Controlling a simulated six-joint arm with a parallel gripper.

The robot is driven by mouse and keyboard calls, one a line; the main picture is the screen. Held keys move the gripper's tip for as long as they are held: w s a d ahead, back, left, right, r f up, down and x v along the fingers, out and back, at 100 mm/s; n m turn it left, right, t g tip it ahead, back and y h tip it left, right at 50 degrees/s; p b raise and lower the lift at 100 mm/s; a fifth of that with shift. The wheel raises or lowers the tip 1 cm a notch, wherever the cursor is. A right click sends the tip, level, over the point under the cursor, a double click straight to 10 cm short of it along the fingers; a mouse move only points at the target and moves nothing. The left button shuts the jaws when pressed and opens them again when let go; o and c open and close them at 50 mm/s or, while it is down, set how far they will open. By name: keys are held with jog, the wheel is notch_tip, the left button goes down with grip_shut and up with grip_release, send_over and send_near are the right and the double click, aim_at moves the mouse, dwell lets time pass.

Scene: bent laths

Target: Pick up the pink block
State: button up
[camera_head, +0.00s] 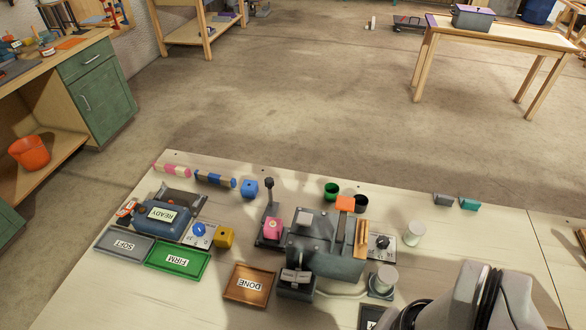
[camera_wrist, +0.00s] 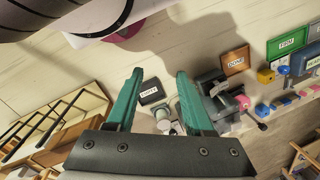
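The pink block (camera_head: 273,228) sits on a small dark stand with an upright black-knobbed lever, left of a grey machine. It also shows, small, in the wrist view (camera_wrist: 241,102), to the right of my gripper. My gripper (camera_wrist: 157,75) has two teal fingers, spread apart with nothing between them. The gripper is well away from the block, and its fingertips are not visible in the head view, where my arm fills the lower right.
A grey machine (camera_head: 326,250) stands close right of the pink block. A blue block (camera_head: 249,188), a yellow block (camera_head: 225,237) and a pink-and-white lath (camera_head: 172,169) lie to its left. A brown DONE tray (camera_head: 232,294) lies in front. The table's right part is mostly clear.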

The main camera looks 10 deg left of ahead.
jog(key=o, duration=0.5)
jog(key=w+a+r+n, duration=0.1)
jog(key=w+r+n, duration=0.25)
jog(key=w, duration=0.25)
jog(key=n+h, duration=0.2)
jog(key=n, duration=1.9)
send_over(279, 225)
notch_tip(279, 225, down, 6)
notch_tip(279, 225, down, 16)
jog(key=shift+f, duration=0.1)
